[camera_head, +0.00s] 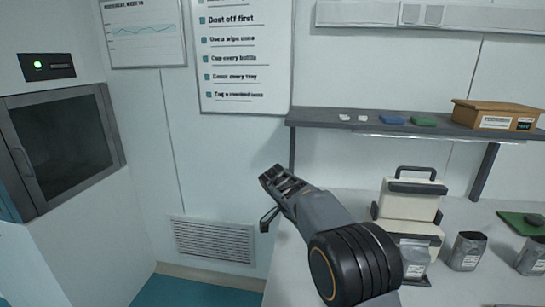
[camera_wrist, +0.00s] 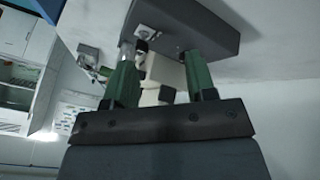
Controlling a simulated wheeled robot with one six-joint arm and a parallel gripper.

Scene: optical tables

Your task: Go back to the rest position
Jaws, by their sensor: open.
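My gripper (camera_head: 270,192) is raised in front of the white wall, left of the work table, at the end of my dark grey arm. It looks empty in the head view. In the wrist view its two green fingers (camera_wrist: 163,72) stand well apart, so it is open. A cream device with dark parts (camera_wrist: 156,78) shows beyond the gap between the fingers. A dark grey block (camera_wrist: 205,28) fills the top of that view; I cannot tell what it is or whether it touches the fingers.
A cream machine with a black handle (camera_head: 409,198) stands on the white table (camera_head: 460,290), near grey pouches (camera_head: 467,251) and a green mat (camera_head: 515,221). A shelf (camera_head: 345,126) above carries a cardboard box (camera_head: 494,114). A glass-door cabinet (camera_head: 62,142) is at left.

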